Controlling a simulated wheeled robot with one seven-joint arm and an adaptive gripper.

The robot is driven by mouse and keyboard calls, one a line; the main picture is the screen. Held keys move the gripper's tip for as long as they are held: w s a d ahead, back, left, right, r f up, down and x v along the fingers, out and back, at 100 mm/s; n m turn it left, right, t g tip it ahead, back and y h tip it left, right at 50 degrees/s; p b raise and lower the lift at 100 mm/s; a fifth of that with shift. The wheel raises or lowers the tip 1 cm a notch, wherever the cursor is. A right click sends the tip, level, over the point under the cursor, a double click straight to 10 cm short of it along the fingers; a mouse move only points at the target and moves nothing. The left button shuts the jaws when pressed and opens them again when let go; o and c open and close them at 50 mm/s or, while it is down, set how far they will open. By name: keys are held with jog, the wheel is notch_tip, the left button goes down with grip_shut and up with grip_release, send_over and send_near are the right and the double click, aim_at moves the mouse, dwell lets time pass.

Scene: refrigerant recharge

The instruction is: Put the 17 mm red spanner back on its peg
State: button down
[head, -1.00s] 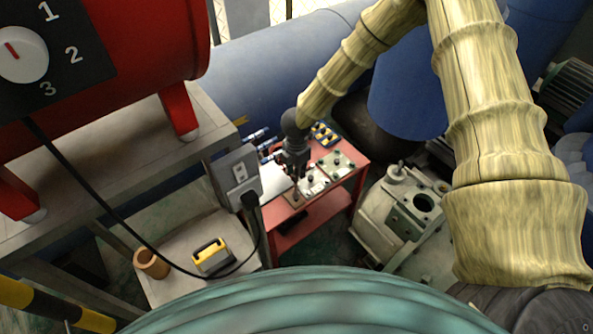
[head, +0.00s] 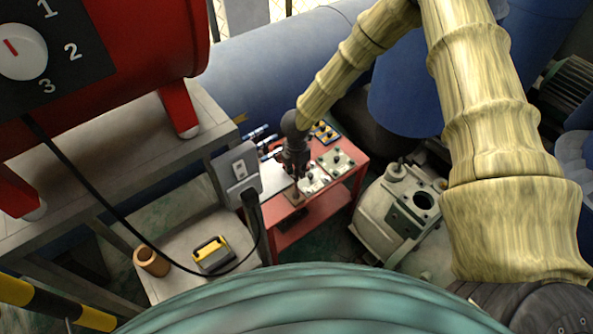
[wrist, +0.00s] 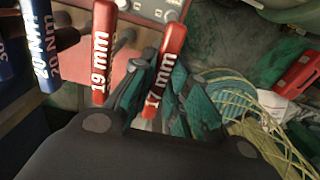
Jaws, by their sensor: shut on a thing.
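In the wrist view, the red spanner marked 17 mm (wrist: 165,70) is between the fingers of my gripper (wrist: 163,90), which is shut on it. A second red spanner, marked 19 mm (wrist: 101,55), is just left of my left finger. In the head view, my gripper (head: 296,170) is above the left part of the red table (head: 318,211). The spanner is too small to tell there. I cannot make out an empty peg for it.
Blue tools marked 20 Nm (wrist: 45,50) are left of the 19 mm spanner. A coiled yellowish hose (wrist: 240,100) is at the right. In the head view, a grey socket box (head: 236,172) stands left of the table and a grey pump (head: 400,215) stands right of it.

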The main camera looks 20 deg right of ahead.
jog(key=shift+f, duration=0.2)
jog(key=c, duration=1.3)
grip_release()
notch_tip(320, 180, up, 12)
jog(key=shift+f, duration=0.1)
